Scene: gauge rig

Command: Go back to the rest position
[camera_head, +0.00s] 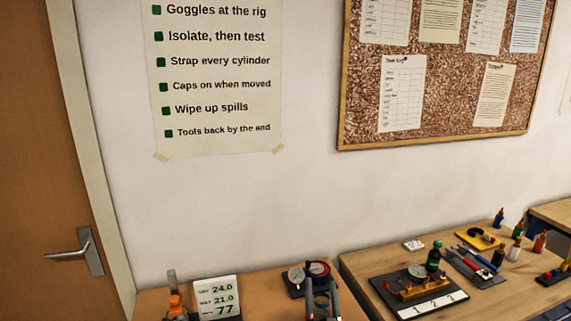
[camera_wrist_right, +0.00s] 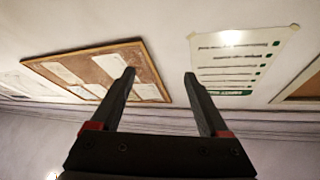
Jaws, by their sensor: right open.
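My right gripper (camera_head: 321,287) is at the bottom edge of the head view, in front of the left bench. Its two dark fingers point away from me and stand apart. In the right wrist view the open gripper (camera_wrist_right: 161,74) has nothing between its fingers. The wall with the cork board and the poster lies beyond them. My left gripper is not in view.
A door (camera_head: 45,160) is at left.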

